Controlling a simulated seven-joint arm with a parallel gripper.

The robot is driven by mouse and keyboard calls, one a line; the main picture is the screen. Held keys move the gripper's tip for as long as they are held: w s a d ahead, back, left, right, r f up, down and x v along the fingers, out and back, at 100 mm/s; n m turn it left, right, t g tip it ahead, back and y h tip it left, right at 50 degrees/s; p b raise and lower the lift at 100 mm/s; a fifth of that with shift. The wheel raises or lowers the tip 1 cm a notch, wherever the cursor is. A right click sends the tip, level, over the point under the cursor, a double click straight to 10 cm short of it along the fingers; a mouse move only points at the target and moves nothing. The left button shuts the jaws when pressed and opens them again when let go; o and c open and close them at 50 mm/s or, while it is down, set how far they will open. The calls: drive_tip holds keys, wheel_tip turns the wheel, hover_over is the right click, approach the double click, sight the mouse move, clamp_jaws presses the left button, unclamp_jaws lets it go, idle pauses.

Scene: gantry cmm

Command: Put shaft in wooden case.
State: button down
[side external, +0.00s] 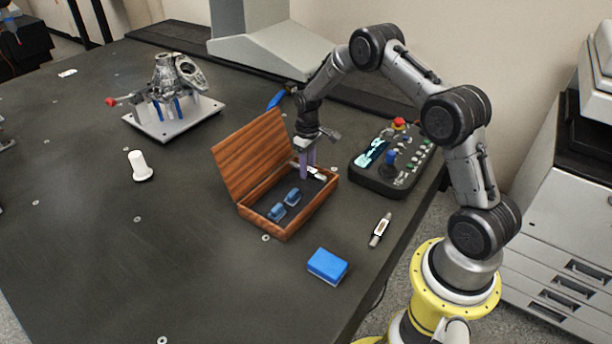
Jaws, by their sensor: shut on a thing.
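The open wooden case (287,230) stands on the dark table with its hinged lid (252,158) raised at the left. My gripper (307,174) points down into the back right part of the case. Its purple fingers are shut on a small pale, silvery piece (318,173), which looks like the shaft and is partly hidden by the fingers. I cannot tell whether this piece touches the case floor. Two blue pieces (293,196) (277,211) lie in the front left part of the case.
A control box (392,187) with a red button stands close right of the case. A blue block (327,266) and a slim silver-and-white piece (380,230) lie in front. A white flanged piece (140,166) and a metal casting on a plate (172,118) are left. The front left table is clear.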

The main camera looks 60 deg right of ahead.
sight(306, 184)
drive_tip(key=shift+w+d+f, duration=0.2)
drive_tip(key=shift+w+f, duration=0.35)
drive_tip(key=shift+f, duration=1.4)
drive_tip(key=shift+s+f, duration=0.1)
drive_tip(key=shift+f, duration=0.05)
drive_tip(key=c, duration=0.5)
unclamp_jaws()
drive_tip(key=shift+f, duration=0.1)
